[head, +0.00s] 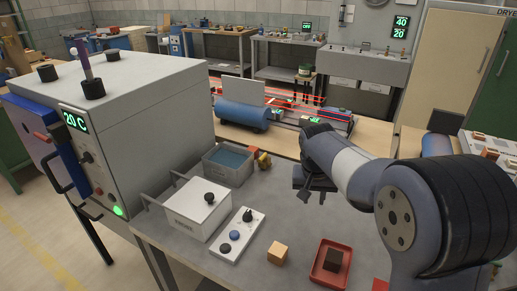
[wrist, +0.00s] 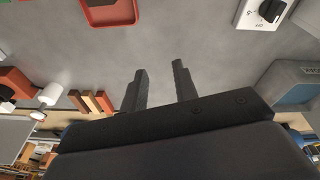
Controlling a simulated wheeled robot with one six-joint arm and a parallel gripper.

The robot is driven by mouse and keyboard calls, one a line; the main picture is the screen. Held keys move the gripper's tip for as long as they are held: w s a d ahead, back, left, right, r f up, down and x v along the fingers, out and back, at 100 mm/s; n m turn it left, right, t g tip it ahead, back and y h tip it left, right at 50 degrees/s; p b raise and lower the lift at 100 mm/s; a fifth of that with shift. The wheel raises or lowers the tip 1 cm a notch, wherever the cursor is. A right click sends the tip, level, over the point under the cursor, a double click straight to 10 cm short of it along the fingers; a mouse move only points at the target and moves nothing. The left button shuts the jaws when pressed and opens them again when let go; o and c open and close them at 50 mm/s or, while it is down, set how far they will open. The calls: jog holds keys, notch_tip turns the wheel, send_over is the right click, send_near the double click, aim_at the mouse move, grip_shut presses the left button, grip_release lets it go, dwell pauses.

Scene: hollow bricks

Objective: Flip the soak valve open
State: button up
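A grey tub (head: 228,164) with blue liquid stands at the back of the grey bench. A small brass-yellow fitting (head: 264,161) sits beside its right side, near an orange-red block (head: 253,151). The fitting may be the soak valve, but it is too small to tell its handle position. My gripper (head: 312,197) hangs above the bench, to the right of the fitting and apart from it. In the wrist view my gripper (wrist: 159,80) has its two fingers spread with nothing between them. The tub (wrist: 287,82) shows at the right edge there; no valve is clear.
A white lidded box (head: 195,207) and a control panel with knobs (head: 237,234) stand in front of the tub. A tan block (head: 277,253) and a red tray (head: 331,262) holding a dark brick lie nearer. The bench under my gripper is clear.

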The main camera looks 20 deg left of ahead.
jog(key=w+a+n+p, duration=0.1)
jog(key=w+a, duration=0.1)
jog(key=a, duration=0.3)
jog(key=w+a+n+t, duration=0.1)
jog(key=w+a, duration=0.2)
jog(key=a, duration=0.2)
jog(key=w+a+n+p, duration=0.1)
jog(key=w+a, duration=0.1)
jog(key=a, duration=0.2)
jog(key=shift+w+a+r+n+t+p, duration=0.15)
jog(key=shift+a+r+n+t+p, duration=0.15)
jog(key=shift+a+p, duration=0.1)
grip_shut()
jog(key=shift+d, duration=0.15)
